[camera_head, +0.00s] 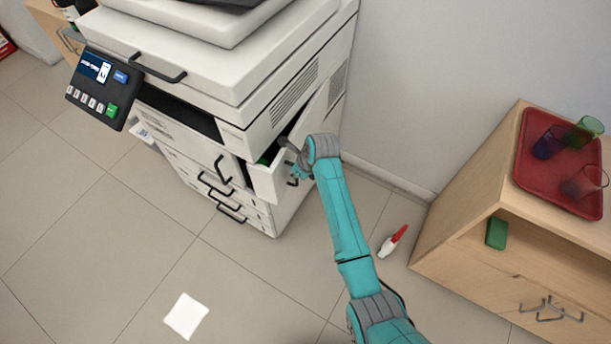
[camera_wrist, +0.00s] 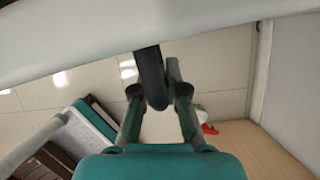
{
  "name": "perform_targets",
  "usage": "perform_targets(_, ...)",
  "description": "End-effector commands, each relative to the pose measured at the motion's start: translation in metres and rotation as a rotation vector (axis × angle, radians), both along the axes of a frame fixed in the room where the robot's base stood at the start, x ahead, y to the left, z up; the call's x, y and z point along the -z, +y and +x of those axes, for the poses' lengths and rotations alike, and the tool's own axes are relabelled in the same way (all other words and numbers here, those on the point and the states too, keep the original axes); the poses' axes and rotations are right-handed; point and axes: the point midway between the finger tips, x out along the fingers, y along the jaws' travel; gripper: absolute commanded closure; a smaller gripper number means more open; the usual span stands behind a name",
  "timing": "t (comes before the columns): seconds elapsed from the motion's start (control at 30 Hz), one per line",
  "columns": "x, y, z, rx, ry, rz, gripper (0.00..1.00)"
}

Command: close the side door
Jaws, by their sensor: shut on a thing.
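The side door (camera_head: 268,184) is a white panel on the grey-white copier (camera_head: 235,115), standing ajar at its right side with a dark gap behind it. In the wrist view the white panel (camera_wrist: 90,38) spans the top, with a black handle (camera_wrist: 152,75) sticking out from it. My gripper (camera_head: 296,172) is at the door's outer side in the head view, partly hidden by my wrist. In the wrist view my gripper (camera_wrist: 158,98) has its fingers shut on the black handle.
A wooden cabinet (camera_head: 470,180) stands at right, bearing a red tray (camera_head: 530,165) with several cups; a green block (camera_head: 497,233) is on its shelf. A red-and-white bottle (camera_head: 393,241) and a white sheet (camera_head: 186,315) lie on the floor. The floor at left is mostly clear.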

Motion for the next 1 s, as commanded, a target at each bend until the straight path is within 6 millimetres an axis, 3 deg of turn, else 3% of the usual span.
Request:
perform_targets(0.47,0.001,0.005,0.001,-0.001,0.002,0.0,1.0)
perform_targets(0.5,0.001,0.005,0.001,-0.001,0.002,0.0,0.86)
perform_targets(0.53,0.001,0.005,0.001,-0.001,0.002,0.0,0.78)
perform_targets(0.87,-0.001,0.004,0.001,0.0,0.001,0.001,0.77)
perform_targets(1.0,-0.011,0.001,-0.001,0.0,-0.001,0.001,0.77)
